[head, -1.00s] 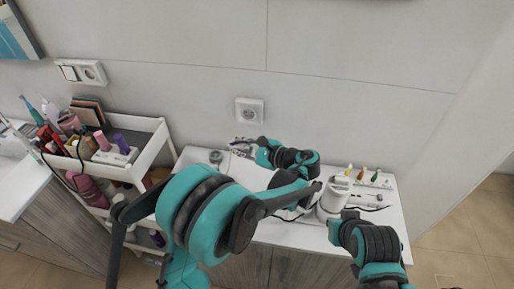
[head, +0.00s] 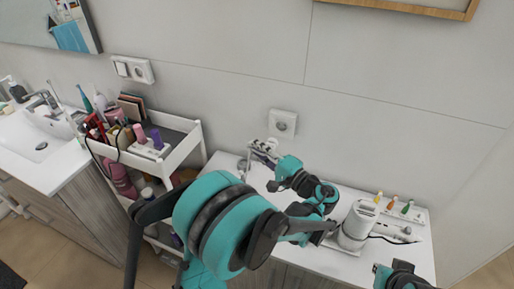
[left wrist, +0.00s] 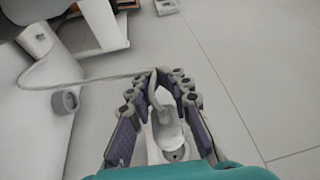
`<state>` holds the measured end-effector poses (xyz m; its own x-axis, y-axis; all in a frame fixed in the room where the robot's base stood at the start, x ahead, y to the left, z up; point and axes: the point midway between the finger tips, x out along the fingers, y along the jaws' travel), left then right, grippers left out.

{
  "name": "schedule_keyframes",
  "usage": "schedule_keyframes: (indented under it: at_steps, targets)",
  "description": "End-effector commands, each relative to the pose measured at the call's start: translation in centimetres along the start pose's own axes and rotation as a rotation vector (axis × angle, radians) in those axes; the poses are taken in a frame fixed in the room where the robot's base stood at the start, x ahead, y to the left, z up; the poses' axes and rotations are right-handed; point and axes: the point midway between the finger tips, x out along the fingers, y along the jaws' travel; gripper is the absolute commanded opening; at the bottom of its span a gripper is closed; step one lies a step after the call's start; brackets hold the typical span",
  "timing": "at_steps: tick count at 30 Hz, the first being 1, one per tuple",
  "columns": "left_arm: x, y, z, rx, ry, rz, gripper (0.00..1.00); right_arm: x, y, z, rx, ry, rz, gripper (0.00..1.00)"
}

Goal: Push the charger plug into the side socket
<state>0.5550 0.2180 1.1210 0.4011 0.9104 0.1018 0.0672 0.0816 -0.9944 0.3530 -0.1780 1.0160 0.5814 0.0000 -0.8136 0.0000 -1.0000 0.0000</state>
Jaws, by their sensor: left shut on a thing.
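My left gripper (head: 262,150) is shut on the white charger plug (left wrist: 167,112), which shows between its fingers in the left wrist view. A pale cable (left wrist: 85,80) runs left behind the fingertips there. In the head view the gripper is in front of the wall, a little below and left of the single white wall socket (head: 283,123), apart from it. A double unit with a switch and socket (head: 132,70) is farther left on the wall, above the cart. The plug's prongs cannot be made out. Of my right arm only links show at the bottom right.
A white cart (head: 180,152) with cosmetics stands left of the white counter (head: 225,163). A white device (head: 357,226) and small bottles (head: 391,204) occupy the counter's right. A grey round object (left wrist: 65,101) lies left of the fingers. The wall around the single socket is clear.

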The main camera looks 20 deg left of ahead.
Motion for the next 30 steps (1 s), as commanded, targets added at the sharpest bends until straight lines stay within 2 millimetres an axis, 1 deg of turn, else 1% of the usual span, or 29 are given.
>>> schedule_keyframes:
  at_steps: [5, 12, 18, 24, 30]
  targets:
    - [0.3, 0.0, -0.9, 0.0, -0.001, 0.001, 0.0, 0.1, 0.0, 0.0, 0.0, 0.0, 0.0, 0.0]
    - [1.2, 0.2, -3.1, 0.001, 0.001, 0.001, 0.0, 0.2, 0.0, 0.1, 0.0, 0.0, 0.0, 0.0]
    - [1.8, 0.3, -4.6, 0.001, 0.0, 0.001, 0.0, 0.2, 0.0, 0.2, 0.0, 0.0, 0.0, 0.0]
    - [2.1, 0.3, -5.3, 0.001, 0.0, 0.001, 0.0, 0.3, 0.0, 0.2, 0.0, 0.0, 0.0, 0.0]
    - [2.1, 0.3, -5.4, 0.001, 0.0, 0.001, 0.0, 0.3, 0.0, 0.2, 0.0, 0.0, 0.0, 0.0]
